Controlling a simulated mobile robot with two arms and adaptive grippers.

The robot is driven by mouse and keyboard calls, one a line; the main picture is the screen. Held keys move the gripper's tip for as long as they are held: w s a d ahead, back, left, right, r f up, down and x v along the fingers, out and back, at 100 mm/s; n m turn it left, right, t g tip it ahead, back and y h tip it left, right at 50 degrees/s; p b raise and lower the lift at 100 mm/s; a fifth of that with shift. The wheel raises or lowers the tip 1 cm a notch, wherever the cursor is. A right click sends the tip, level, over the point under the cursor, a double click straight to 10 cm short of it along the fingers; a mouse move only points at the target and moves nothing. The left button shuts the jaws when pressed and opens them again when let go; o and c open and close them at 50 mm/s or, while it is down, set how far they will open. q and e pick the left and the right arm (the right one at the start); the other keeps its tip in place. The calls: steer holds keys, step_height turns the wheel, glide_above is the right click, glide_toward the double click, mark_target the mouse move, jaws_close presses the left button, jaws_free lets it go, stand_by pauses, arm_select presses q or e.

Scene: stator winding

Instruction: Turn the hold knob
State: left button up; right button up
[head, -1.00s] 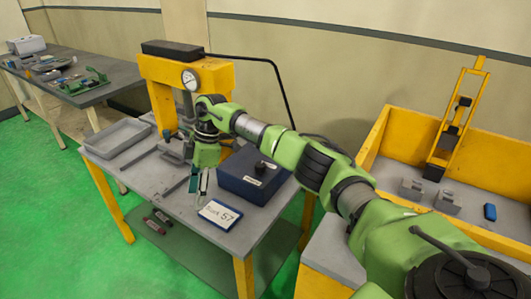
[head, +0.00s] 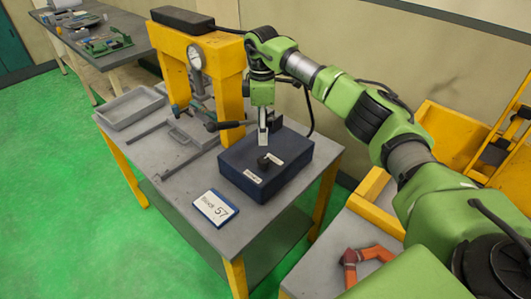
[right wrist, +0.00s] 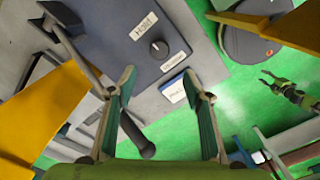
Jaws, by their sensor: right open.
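The hold knob (head: 263,164) is a small dark knob on top of a dark blue box (head: 237,172), with pale labels beside it. In the right wrist view the knob (right wrist: 159,49) shows a white pointer mark, next to a label reading "Hold" (right wrist: 145,27) and a second label too blurred to read. My right gripper (head: 263,138) points down over the back part of the box, just behind the knob in the head view. In the right wrist view its fingers (right wrist: 163,97) are apart with nothing between them, and the knob lies beyond the fingertips. My left gripper is not seen.
A yellow press (head: 231,85) with a gauge (head: 195,57) and a dark-handled lever (head: 226,124) stands left of the box. A "Block 57" sign (head: 214,208) lies in front. A grey tray (head: 130,107) sits at the table's left. An orange bent part (head: 350,262) shows bottom right.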

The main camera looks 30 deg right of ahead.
steer(key=p, duration=0.2)
glide_above(263, 159)
step_height(263, 159, down, 6)
steer(key=shift+s+r, duration=0.1)
step_height(263, 159, down, 4)
steer(key=shift+f+p, duration=0.15)
steer(key=shift+p, duration=0.15)
steer(key=shift+f, duration=0.7)
steer(key=shift+c, duration=0.7)
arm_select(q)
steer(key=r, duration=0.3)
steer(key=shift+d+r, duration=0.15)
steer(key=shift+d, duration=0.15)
arm_select(e)
steer(key=c, duration=0.9)
